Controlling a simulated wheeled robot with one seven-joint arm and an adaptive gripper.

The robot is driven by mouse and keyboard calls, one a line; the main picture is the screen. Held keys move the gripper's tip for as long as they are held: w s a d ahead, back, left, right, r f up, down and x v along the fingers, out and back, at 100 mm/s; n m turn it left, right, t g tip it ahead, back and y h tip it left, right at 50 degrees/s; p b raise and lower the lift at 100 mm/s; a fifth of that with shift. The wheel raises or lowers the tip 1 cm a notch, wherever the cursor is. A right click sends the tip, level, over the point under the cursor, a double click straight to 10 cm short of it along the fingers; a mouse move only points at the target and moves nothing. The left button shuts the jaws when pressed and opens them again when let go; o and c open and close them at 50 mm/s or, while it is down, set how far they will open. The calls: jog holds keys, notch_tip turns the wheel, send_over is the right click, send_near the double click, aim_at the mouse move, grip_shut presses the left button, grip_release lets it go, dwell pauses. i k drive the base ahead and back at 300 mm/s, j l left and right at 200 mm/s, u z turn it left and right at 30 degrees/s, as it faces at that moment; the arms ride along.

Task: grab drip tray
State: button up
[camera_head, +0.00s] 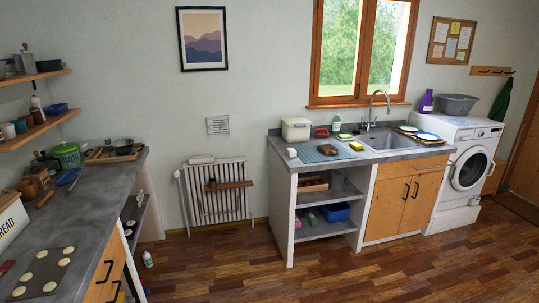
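No part of my arm or gripper shows in the head view. The view is wide and the counter items are small, so I cannot tell for certain which one is the drip tray. A flat tan tray (435,142) with plates (427,136) on it lies right of the sink (392,140). A flat blue-grey ribbed mat (311,154) lies on the counter left of the sink. A brown item (328,149) and a yellow sponge-like item (356,146) lie on or beside that mat.
The sink counter's open shelves hold a blue bin (336,212) and a wooden box (313,184). A washing machine (470,165) stands to the right. Another counter (92,205) with a baking tray (40,273) runs along the left. The wooden floor (350,272) between is mostly clear.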

aim_at(328, 149)
jog(key=i, duration=2.15)
jog(key=i+j+z, duration=0.15)
jog(key=i+z, duration=0.25)
jog(key=i, duration=0.25)
jog(key=i+j+z, duration=0.35)
jog(key=i, duration=0.3)
jog(key=i+j+z, duration=0.4)
jog(key=i+j, duration=0.1)
jog(key=i, duration=0.05)
